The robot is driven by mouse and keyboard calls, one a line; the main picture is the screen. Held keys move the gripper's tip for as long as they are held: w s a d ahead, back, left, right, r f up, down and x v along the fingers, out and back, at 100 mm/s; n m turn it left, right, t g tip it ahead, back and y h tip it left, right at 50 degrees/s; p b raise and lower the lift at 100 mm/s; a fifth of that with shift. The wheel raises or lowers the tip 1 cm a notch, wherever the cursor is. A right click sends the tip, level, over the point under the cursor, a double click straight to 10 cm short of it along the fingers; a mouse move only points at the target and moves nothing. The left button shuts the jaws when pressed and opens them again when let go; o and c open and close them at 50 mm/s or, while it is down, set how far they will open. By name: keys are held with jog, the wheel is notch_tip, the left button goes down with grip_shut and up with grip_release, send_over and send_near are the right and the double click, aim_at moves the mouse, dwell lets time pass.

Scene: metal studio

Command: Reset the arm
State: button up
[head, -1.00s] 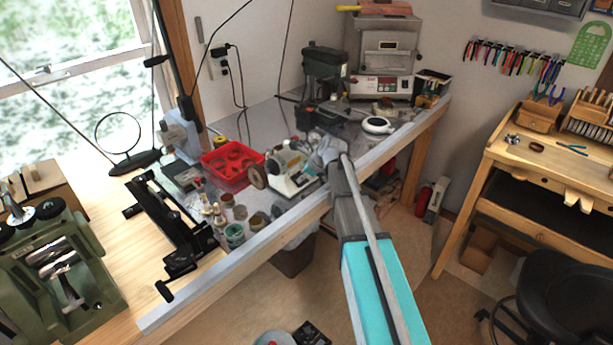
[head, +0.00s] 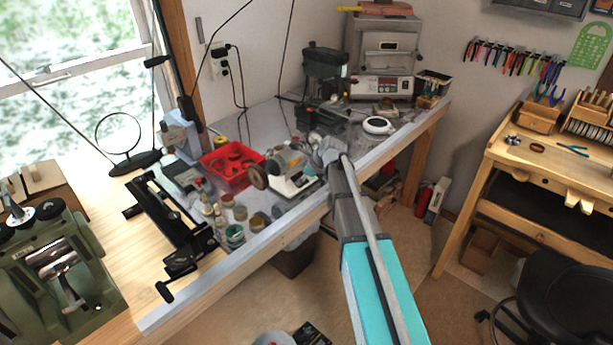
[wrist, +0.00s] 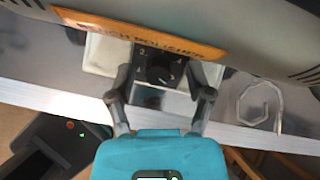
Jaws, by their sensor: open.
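My arm reaches from the bottom of the head view over the long bench's front edge. My gripper (wrist: 160,74) is open in the wrist view, with its two dark fingers spread and nothing held between them. A bench machine with an orange label (wrist: 140,32) lies just beyond the fingertips. Its dark control panel with a round dial (wrist: 160,72) shows between the fingers. I cannot tell whether the fingers touch it. In the head view the wrist end (head: 330,152) is beside this machine (head: 293,172), and the fingers are hard to make out.
A red tray (head: 232,168) and small jars (head: 235,234) stand left of the machine. A white round device (head: 377,125) and an oven-like box (head: 382,85) are at the back right. A wooden workbench (head: 545,160) and black chair (head: 565,290) are right. Floor between is open.

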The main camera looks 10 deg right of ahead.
jog(key=shift+s, duration=0.1)
jog(key=shift+s+d+r+n+g+p, duration=0.15)
jog(key=shift+s+d+n+g+p, duration=0.2)
jog(key=shift+s+n, duration=0.25)
jog(key=s, duration=0.1)
jog(key=s+n, duration=0.1)
jog(key=d+n, duration=0.1)
jog(key=shift+s+f+g+h, duration=0.25)
jog(key=shift+s+h, duration=0.05)
jog(key=shift+s, duration=0.1)
jog(key=s+f+n+g+h, duration=0.3)
jog(key=s+n+g+h, duration=0.1)
jog(key=s+n, duration=1.7)
jog(key=shift+s+a+f+n+b, duration=0.2)
jog(key=shift+s+n+b, duration=0.2)
jog(key=shift+s, duration=1.7)
